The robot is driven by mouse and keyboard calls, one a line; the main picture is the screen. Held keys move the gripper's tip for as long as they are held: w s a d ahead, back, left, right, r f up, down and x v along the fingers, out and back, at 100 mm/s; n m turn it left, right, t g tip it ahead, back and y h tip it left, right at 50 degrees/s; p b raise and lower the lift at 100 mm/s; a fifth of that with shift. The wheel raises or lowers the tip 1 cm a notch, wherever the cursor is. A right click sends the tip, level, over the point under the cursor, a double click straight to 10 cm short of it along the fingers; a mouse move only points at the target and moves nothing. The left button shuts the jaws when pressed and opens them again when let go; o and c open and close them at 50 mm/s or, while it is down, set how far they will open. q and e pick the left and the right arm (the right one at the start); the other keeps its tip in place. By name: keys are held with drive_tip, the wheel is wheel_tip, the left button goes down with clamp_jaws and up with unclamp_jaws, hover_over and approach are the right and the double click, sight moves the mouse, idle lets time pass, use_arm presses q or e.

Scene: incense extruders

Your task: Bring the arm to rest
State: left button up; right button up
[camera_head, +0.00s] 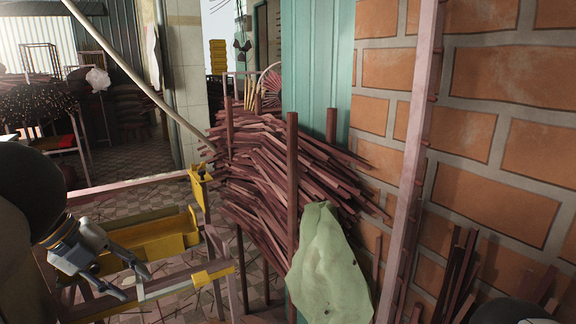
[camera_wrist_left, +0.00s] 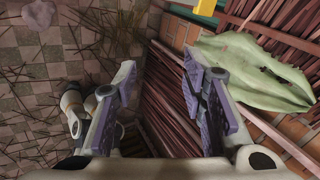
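My left arm comes in from the left edge in the head view. Its gripper (camera_head: 138,283) points right and slightly down, with its two grey fingers apart and nothing seen between them. It is in front of a yellow trough (camera_head: 158,240) and close to a metal rail with yellow ends; I cannot tell whether it touches the rail. In the left wrist view the gripper (camera_wrist_left: 160,78) shows two purple-padded fingers spread wide, with bundled sticks and floor beyond. My right gripper is not seen; a dark rounded shape at the bottom right corner may be part of my right arm.
A large stack of reddish-brown sticks (camera_head: 265,175) stands in the middle between upright posts. A pale green sheet (camera_head: 325,265) hangs at its front. A brick wall (camera_head: 490,135) closes off the right. Tiled floor (camera_head: 125,165) shows at the left, behind the yellow-ended frame (camera_head: 198,180).

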use_arm(q)
drive_tip(key=s+d+f+n+t+y+p, duration=0.1)
drive_tip(key=s+f+n+t, duration=0.1)
drive_tip(key=s+f+n, duration=0.55)
drive_tip(key=s+d+f+n+t+y+p, duration=0.1)
drive_tip(key=s+f+n, duration=0.4)
drive_tip(key=f+n, duration=0.55)
drive_tip(key=s+d+n+g+y, duration=0.1)
drive_tip(key=s+d+n+g, duration=0.1)
drive_tip(key=s, duration=0.9)
drive_tip(key=s+d+n+g+y+p, duration=0.1)
drive_tip(key=s+d+n+g, duration=0.1)
drive_tip(key=s, duration=1)
drive_tip(key=s+d+f+n+g+y, duration=0.1)
drive_tip(key=s+n+g, duration=0.3)
drive_tip(key=s, duration=0.7)
drive_tip(key=shift+s+d+n+p, duration=0.3)
drive_tip(key=shift+d+n, duration=0.25)
drive_tip(key=shift+n, duration=0.45)
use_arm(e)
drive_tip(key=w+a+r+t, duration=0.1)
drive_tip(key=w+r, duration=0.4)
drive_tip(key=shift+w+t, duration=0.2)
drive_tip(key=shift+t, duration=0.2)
